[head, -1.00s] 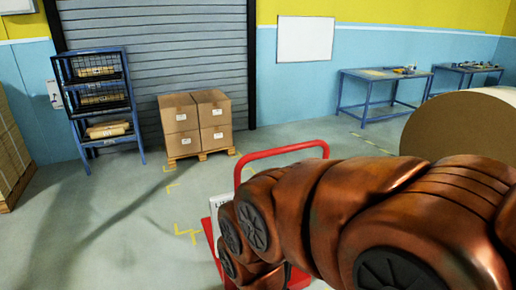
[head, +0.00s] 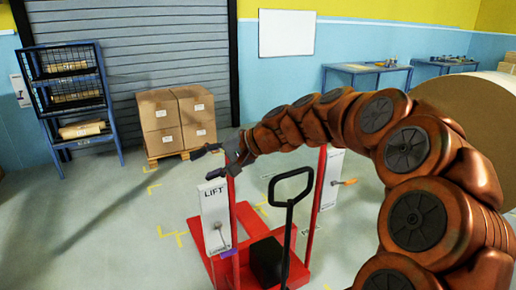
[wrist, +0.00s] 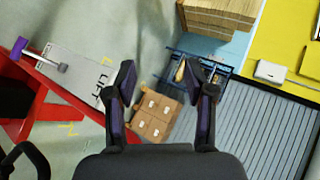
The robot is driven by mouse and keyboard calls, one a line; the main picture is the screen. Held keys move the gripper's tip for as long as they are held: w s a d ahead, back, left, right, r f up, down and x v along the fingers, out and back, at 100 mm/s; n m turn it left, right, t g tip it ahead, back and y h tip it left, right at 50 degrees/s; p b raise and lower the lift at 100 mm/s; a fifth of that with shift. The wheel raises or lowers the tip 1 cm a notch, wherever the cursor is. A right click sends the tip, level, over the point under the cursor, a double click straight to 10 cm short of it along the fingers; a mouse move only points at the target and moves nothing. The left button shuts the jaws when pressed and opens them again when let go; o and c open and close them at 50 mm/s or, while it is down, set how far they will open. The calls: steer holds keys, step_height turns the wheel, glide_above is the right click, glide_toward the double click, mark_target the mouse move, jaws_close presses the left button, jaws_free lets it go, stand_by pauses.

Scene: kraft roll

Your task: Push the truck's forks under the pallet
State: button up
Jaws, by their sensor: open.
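The red truck (head: 196,232) stands on the floor in the lower middle of the head view, with red uprights (head: 318,195), a black handle (head: 290,190) and a white LIFT panel (head: 215,215). The panel also shows in the wrist view (wrist: 78,72). My arm hides the top of the red rail. The forks cannot be made out clearly. The wooden pallet (head: 153,163) stands by the shutter, loaded with cartons (head: 178,118). My gripper (head: 210,163) is open and empty, beside the left upright and above the LIFT panel; contact cannot be told.
A blue rack (head: 72,95) stands left of the pallet. A large kraft roll (head: 470,105) is at the right, and blue workbenches (head: 366,68) line the back wall. Floor between truck and pallet looks clear.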

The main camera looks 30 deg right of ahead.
steer(key=w+d+m+t+h+b, duration=0.2)
steer(key=w+d+m+t, duration=0.15)
steer(key=d, duration=0.95)
steer(key=w+d+m+t+h+b, duration=0.1)
steer(key=w+d+m+t+b, duration=0.2)
steer(key=d, duration=0.9)
steer(key=shift+m, duration=0.35)
steer(key=x, duration=0.2)
steer(key=p+x, duration=0.1)
steer(key=x, duration=0.3)
steer(key=shift+w+a+f+p, duration=0.1)
steer(key=shift+w+f+p, duration=0.15)
steer(key=shift+f+p, duration=0.15)
jaws_close()
